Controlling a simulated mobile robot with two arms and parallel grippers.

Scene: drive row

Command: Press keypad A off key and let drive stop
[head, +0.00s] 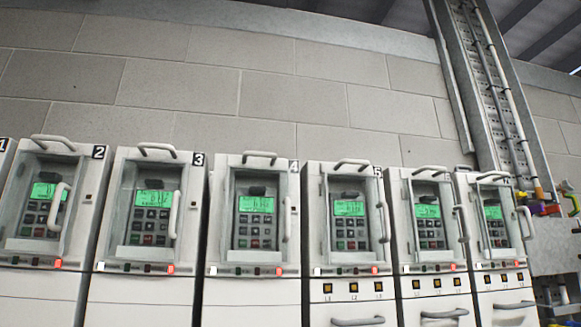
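Several white drive cabinets stand in a row, each with a keypad behind a framed door. The keypads on cabinets 2 (45,207), 3 (151,219) and 4 (256,222) have lit green displays above dark keys. More keypads show on cabinet 5 (350,225) and on the two cabinets to its right (429,226) (495,225). Small red and green keys show low on some keypads. No letter A is readable, so I cannot tell which one is keypad A. The display text is too small to read. Neither gripper is in view.
Curved handles stick out from the doors, such as the one on cabinet 3 (174,214). Red lamps glow below the doors, one under cabinet 4 (278,272). A block wall (280,97) stands behind. Coloured items (541,192) hang at the right edge.

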